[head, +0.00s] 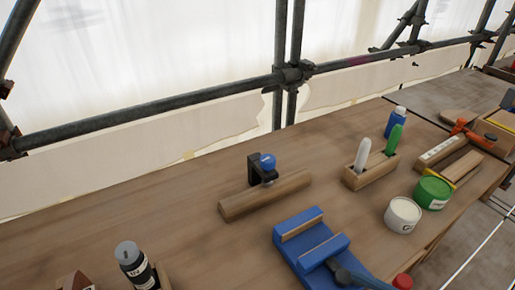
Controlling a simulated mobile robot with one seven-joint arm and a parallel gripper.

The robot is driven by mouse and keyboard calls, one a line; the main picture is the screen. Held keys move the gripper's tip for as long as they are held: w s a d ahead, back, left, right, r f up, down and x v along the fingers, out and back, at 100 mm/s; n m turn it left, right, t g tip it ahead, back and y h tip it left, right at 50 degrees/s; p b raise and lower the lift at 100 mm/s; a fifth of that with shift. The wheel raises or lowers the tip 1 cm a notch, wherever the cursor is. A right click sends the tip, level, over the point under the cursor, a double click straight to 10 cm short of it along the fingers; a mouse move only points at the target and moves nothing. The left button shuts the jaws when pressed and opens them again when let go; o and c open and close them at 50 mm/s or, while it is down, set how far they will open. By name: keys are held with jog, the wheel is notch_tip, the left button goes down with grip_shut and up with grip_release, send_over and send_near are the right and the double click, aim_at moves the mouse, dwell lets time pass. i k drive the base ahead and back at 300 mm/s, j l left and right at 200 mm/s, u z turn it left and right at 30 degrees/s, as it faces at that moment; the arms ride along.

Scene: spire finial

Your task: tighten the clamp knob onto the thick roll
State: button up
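A small black clamp (254,172) stands at the back of a long wooden piece (266,196) on the bench. Its blue knob (267,161) sits at the top, above the wooden piece. I cannot tell whether the clamp touches the wood from above or leaves a gap. No separate thick roll can be made out; the wooden piece is the only thing at the clamp. My gripper is not in view.
A blue vise (311,240) with a dark handle and red end lies in front. A wooden holder (371,172) with a white and a green tool, white and green cans (403,214) stand right. A dark bottle (134,265) stands front left. Bench left of the wood is clear.

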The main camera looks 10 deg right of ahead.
aim_at(268, 165)
jog(key=i, duration=0.95)
